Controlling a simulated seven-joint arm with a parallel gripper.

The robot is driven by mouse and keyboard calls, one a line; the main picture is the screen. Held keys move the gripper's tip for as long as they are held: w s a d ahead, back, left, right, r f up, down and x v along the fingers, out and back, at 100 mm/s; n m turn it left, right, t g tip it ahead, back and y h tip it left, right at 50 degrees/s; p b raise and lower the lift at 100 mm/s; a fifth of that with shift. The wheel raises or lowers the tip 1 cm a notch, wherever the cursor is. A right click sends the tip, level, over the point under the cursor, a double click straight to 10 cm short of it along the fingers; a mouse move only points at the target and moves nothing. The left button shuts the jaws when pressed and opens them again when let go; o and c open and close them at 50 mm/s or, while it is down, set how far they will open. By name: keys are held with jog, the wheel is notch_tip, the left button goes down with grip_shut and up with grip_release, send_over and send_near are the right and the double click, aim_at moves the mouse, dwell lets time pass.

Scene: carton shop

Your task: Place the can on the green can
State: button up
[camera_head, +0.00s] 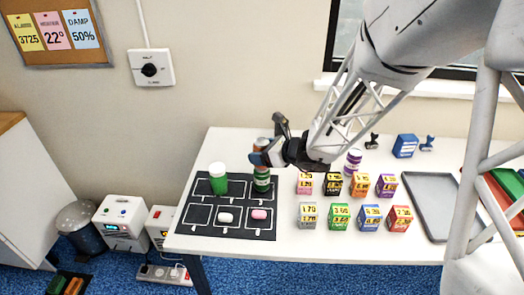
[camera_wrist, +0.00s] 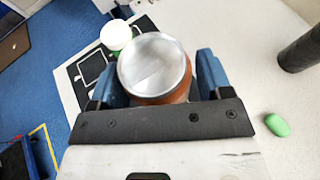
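A can (camera_wrist: 155,65) with a silver top and brown-orange side is between my gripper's blue fingers (camera_wrist: 160,78) in the wrist view, and the fingers close on its sides. In the head view my gripper (camera_head: 265,156) holds this upright can (camera_head: 263,143) directly over a green can (camera_head: 261,180). The green can stands on the black mat's back row, right side. The fingers cover the meeting of the two cans, so I cannot tell whether they touch. The green can is hidden in the wrist view.
A white-lidded green container (camera_head: 218,182) stands just left on the black mat (camera_head: 196,230). White (camera_head: 225,217) and pink (camera_head: 259,214) oval pieces lie in front. Several small price-marked boxes (camera_head: 340,215) and a grey tray (camera_head: 428,205) are to the right.

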jog(key=shift+o, duration=0.6)
jog(key=shift+r, duration=0.1)
jog(key=shift+r, duration=0.1)
jog(key=v, duration=1.2)
jog(key=shift+r, duration=0.1)
dwell(0.5)
